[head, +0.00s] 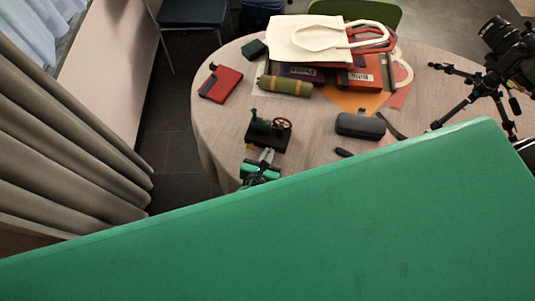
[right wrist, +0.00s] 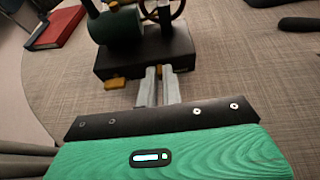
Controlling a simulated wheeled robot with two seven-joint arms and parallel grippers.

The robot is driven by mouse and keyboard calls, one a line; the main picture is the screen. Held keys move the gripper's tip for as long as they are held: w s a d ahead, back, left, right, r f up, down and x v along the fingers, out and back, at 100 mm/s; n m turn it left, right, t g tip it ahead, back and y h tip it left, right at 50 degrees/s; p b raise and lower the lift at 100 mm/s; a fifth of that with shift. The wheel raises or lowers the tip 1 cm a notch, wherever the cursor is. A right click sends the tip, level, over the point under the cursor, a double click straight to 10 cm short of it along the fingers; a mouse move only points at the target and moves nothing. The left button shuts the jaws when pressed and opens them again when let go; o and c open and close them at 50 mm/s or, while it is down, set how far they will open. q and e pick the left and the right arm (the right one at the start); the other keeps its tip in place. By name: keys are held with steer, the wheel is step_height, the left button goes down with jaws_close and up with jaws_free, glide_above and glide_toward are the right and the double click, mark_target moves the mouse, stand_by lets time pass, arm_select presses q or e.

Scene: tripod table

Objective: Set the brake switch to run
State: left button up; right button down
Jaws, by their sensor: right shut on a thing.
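A small machine with a dark block base (head: 268,138), a green drum and a red-rimmed wheel (head: 283,124) stands on the round table. The base (right wrist: 120,62) and the green drum (right wrist: 115,27) also show in the right wrist view. My right gripper (head: 267,155) is at the front face of the base. Its two pale fingers (right wrist: 158,75) are close together and shut on a small part there, seemingly the brake switch, which they mostly hide. I cannot read the switch's position. A yellow tab (right wrist: 115,83) sticks out of the base to the left. My left gripper is not in view.
A red book (head: 221,83), a green roll (head: 285,87), a cream tote bag (head: 315,38), and a dark case (head: 360,125) lie on the table (head: 215,125). A tripod with a camera (head: 500,35) stands at the right. My green body part covers the lower picture.

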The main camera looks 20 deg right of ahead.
mark_target(280, 150)
steer(key=shift+s+d+r+p, duration=0.2)
steer(key=shift+s+d+p, duration=0.55)
steer(key=shift+p, duration=0.25)
steer(key=shift+s+d+f, duration=0.15)
steer(key=shift+d, duration=0.35)
steer(key=c, duration=1.6)
jaws_free()
steer(key=shift+o, duration=0.2)
steer(key=shift+a, duration=0.1)
steer(key=shift+s+a, duration=0.15)
steer(key=shift+s, duration=0.2)
steer(key=b+v, duration=0.2)
steer(key=v, duration=1.1)
